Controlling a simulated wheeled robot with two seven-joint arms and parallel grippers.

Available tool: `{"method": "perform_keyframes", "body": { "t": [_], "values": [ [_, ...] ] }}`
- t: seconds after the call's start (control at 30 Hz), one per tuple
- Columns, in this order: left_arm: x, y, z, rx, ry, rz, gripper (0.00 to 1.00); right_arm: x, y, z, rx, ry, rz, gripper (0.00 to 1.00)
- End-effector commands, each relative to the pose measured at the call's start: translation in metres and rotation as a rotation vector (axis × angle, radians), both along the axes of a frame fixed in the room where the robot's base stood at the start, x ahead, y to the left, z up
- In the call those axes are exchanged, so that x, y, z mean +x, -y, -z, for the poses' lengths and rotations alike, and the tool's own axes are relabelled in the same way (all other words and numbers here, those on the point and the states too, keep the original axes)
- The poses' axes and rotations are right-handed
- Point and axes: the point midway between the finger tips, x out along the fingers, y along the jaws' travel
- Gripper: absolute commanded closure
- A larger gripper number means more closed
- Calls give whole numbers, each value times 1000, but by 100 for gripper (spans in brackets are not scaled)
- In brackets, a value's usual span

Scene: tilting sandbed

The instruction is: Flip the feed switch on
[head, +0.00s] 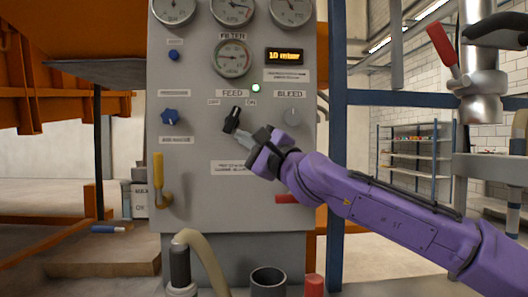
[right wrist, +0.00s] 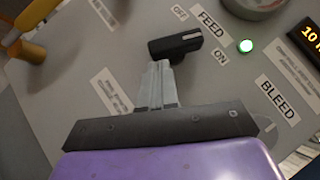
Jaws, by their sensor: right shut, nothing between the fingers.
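The feed switch (head: 233,119) is a black lever knob on the grey panel, under the FEED label. Its upper end leans right, toward the ON label (head: 251,102) and away from the OFF label (head: 214,102). It also shows in the right wrist view (right wrist: 176,44), its white line toward the ON side. A green lamp (head: 256,88) above ON is lit. My right gripper (head: 239,134) is shut and empty, its tips at the lower end of the switch. In the right wrist view the fingertips (right wrist: 161,65) meet the knob's edge; contact is not certain. My left gripper is not in view.
The bleed knob (head: 292,117) is right of the switch, and a blue knob (head: 169,117) is left. A yellow-handled lever (head: 158,172) sits lower left. Gauges and a 10 mbar display (head: 285,56) are above. A hose (head: 190,238) and a dark cup (head: 268,281) stand below.

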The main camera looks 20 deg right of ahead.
Motion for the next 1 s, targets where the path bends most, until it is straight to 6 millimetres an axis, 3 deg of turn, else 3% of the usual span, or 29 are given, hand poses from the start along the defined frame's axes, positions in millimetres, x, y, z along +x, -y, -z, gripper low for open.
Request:
{"method": "perform_keyframes", "body": {
  "t": [0.13,0.3,0.53,1.0],
  "values": [
    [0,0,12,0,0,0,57,-3,24,18,4,-1,-7,100],
    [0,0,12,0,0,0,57,-43,41,26,3,3,-10,100],
    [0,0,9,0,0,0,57,-78,60,37,2,2,-10,100],
    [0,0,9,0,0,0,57,-87,64,43,1,0,-9,100]
  ]
}}
